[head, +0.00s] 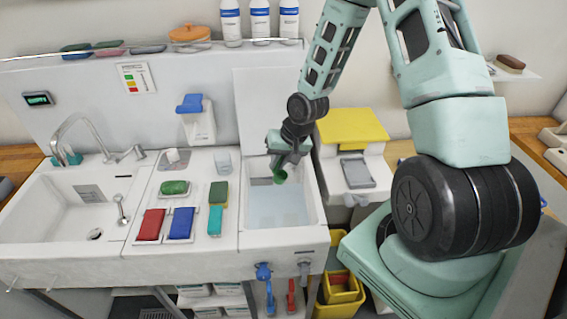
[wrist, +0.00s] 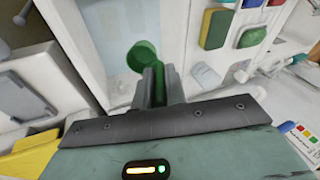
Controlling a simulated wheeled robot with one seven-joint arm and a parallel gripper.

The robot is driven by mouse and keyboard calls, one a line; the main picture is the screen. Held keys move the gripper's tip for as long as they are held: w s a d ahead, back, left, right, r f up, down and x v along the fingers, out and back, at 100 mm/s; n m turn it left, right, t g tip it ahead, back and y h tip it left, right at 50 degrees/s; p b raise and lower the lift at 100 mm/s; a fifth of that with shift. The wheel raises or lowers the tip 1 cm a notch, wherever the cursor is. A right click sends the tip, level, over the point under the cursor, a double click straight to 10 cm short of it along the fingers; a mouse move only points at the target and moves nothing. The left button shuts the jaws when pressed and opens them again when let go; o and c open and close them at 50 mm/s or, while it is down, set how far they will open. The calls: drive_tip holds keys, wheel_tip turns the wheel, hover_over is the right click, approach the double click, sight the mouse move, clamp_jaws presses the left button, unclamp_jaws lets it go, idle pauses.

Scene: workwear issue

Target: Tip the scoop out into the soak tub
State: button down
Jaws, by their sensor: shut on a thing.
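The green scoop (head: 279,177) is in my gripper (head: 287,162), over the far part of the soak tub (head: 316,208), a white basin with pale water in it. In the wrist view, the scoop's round cup (wrist: 143,57) sticks out just left of the fingertips, and its green handle shows between the fingers of my gripper (wrist: 158,80). The jaws are shut on the handle. The cup looks tilted in the head view. I cannot tell whether anything is inside the scoop.
A yellow-lidded bin (head: 352,126) with a grey tray (head: 357,172) stands right of the tub. Left of it, a ledge holds red (head: 150,225) and blue (head: 181,223) blocks and a green brush (head: 174,187). A sink (head: 30,228) is farther left. A raised white panel stands behind the tub.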

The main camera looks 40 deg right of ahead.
drive_tip(key=shift+w+a+f+g+h, duration=0.1)
drive_tip(key=shift+w+a+g+h, duration=0.25)
drive_tip(key=shift+w+g+h, duration=0.4)
drive_tip(key=shift+w+a+f+g+h, duration=0.1)
drive_tip(key=shift+w+a+g+h, duration=0.3)
drive_tip(key=shift+g, duration=0.65)
